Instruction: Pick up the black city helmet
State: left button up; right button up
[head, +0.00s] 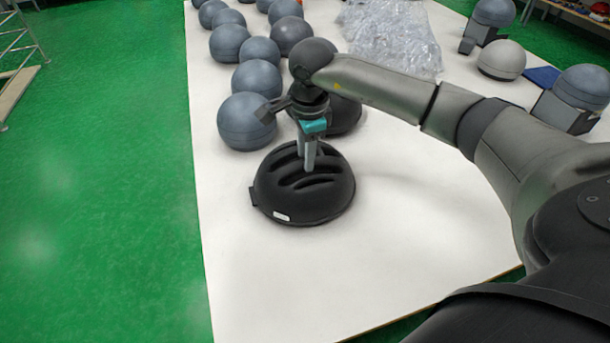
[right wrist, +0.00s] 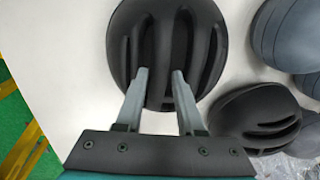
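A black helmet (head: 328,199) with long vent slots and a small white label on its rim lies dome up on the white table. It also shows in the right wrist view (right wrist: 205,45). My right gripper (head: 306,168) points down over the top of this helmet. Its two grey fingers (right wrist: 160,73) stand apart, with the tips over the vented crown. I cannot tell whether the tips touch the shell or reach into the slots. A second black helmet (head: 345,117) lies just behind, partly hidden by my arm; it shows at the right in the wrist view (right wrist: 254,113). My left gripper is not in view.
Several blue-grey domes (head: 246,121) stand behind and to the left on the table (head: 270,290). Clear plastic wrap (head: 395,40) lies at the back. A light grey dome (head: 501,60) stands at the right. The table's front is clear, with green floor to its left.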

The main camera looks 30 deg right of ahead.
notch_tip(320, 180, down, 3)
jog(key=shift+w, duration=0.15)
grip_shut()
jog(key=shift+r, duration=0.1)
dwell(1.3)
